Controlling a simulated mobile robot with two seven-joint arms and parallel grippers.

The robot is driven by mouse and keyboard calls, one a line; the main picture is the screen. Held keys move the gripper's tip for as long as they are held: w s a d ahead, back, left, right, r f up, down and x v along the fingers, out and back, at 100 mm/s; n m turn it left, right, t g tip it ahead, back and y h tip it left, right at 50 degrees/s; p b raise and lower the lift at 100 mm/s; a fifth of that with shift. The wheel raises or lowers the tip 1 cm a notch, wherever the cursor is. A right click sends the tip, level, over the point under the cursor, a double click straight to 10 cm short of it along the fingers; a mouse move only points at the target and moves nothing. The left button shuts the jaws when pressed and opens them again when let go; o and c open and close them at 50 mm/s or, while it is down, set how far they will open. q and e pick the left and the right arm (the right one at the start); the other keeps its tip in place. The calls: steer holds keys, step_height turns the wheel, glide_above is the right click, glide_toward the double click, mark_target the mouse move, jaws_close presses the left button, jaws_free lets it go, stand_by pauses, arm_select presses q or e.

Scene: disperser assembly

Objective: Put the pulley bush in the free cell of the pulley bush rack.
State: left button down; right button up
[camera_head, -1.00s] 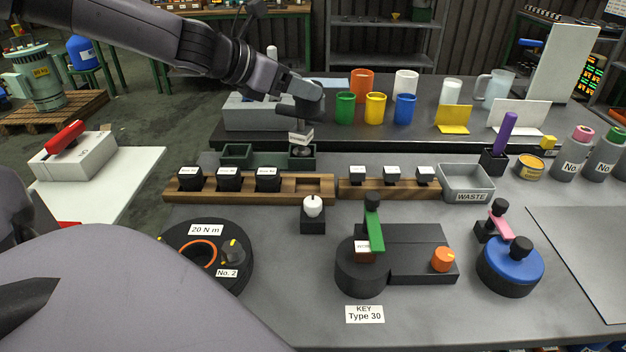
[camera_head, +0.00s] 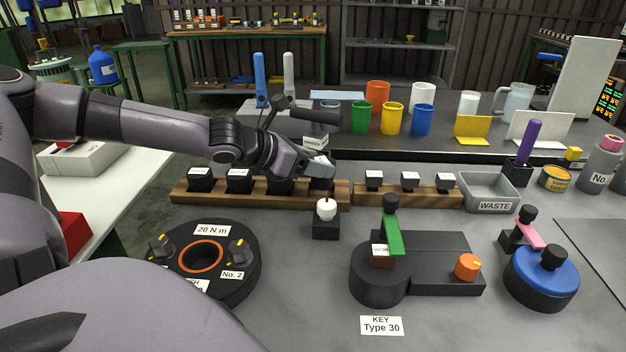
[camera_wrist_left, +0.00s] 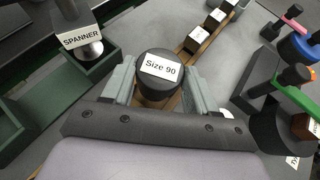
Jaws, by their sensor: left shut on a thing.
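The pulley bush (camera_wrist_left: 158,78) is a black cylinder with a white "Size 90" label on top. In the left wrist view it sits upright between the two grey fingers of my left gripper (camera_wrist_left: 160,85), which is shut on it. In the head view my left gripper (camera_head: 319,172) is at the right end of the long wooden pulley bush rack (camera_head: 250,199), over its rightmost cell. Black labelled bushes stand in the cells to the left. The gripper partly hides the held bush and that cell, so I cannot tell whether the bush touches the cell floor.
A second wooden rack (camera_head: 407,195) with small labelled bushes lies to the right, then the grey waste bin (camera_head: 488,190). A white-knobbed black block (camera_head: 326,225) stands just in front of the rack. Green trays (camera_wrist_left: 60,95) lie beside the gripper in the wrist view.

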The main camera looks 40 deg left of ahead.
arm_select(q)
step_height(320, 180, down, 3)
steer(key=shift+r+b, duration=0.2)
steer(key=shift+b, duration=0.5)
steer(key=shift+f, duration=0.2)
steer(key=shift+r, duration=0.1)
steer(key=shift+c, duration=1.5)
jaws_free()
steer(key=shift+f, duration=0.25)
